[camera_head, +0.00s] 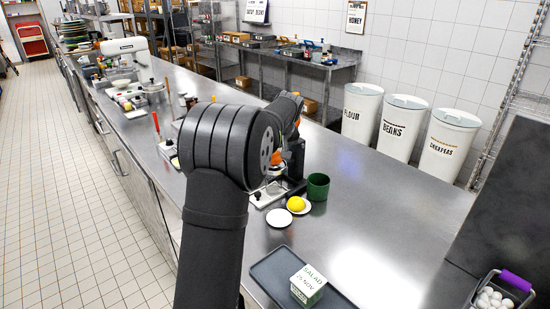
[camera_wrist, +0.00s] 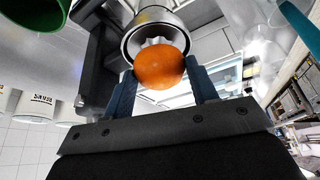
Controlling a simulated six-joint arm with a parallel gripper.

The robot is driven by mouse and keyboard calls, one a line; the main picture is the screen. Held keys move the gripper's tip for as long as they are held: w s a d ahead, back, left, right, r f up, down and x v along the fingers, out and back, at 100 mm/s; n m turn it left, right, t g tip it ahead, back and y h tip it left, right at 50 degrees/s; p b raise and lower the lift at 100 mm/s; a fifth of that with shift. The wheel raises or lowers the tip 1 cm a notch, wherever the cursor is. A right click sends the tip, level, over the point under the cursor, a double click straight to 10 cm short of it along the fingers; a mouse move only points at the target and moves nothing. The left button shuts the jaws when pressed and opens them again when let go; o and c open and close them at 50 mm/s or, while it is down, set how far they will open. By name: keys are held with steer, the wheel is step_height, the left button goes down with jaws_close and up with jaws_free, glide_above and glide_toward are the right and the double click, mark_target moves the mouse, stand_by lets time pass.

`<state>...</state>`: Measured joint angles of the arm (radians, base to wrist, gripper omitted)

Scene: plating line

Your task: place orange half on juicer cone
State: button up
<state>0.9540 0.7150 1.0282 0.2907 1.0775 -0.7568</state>
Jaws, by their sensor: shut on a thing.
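The orange half (camera_wrist: 160,70) is between the two blue fingers of my gripper (camera_wrist: 161,72), which is shut on it. Its rounded peel faces the wrist camera. The white ribbed juicer cone (camera_wrist: 158,41) shows just beyond the orange half, inside a round metal cup (camera_wrist: 185,28). The orange half covers part of the cone; I cannot tell whether they touch. In the head view, the black juicer (camera_head: 296,160) stands on the steel counter, partly behind my arm. A small patch of orange shows beside it, and my gripper is mostly hidden there.
A green cup (camera_head: 318,187) stands right of the juicer. A yellow lemon (camera_head: 296,203) sits on a white dish, with a white plate (camera_head: 279,218) nearer. A dark tray (camera_head: 267,275) holds a salad box (camera_head: 307,285). The counter to the right is clear.

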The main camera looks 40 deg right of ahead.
steer(key=shift+f, duration=0.85)
steer(key=shift+f, duration=0.1)
steer(key=o, duration=0.9)
steer(key=shift+o, duration=0.2)
steer(key=shift+r, duration=0.3)
steer(key=shift+o, duration=0.2)
steer(key=v, duration=1.1)
steer(key=shift+s+r, duration=0.2)
steer(key=shift+r, duration=0.1)
steer(key=x, duration=1.2)
steer(key=shift+f, duration=0.25)
steer(key=shift+r, duration=2.15)
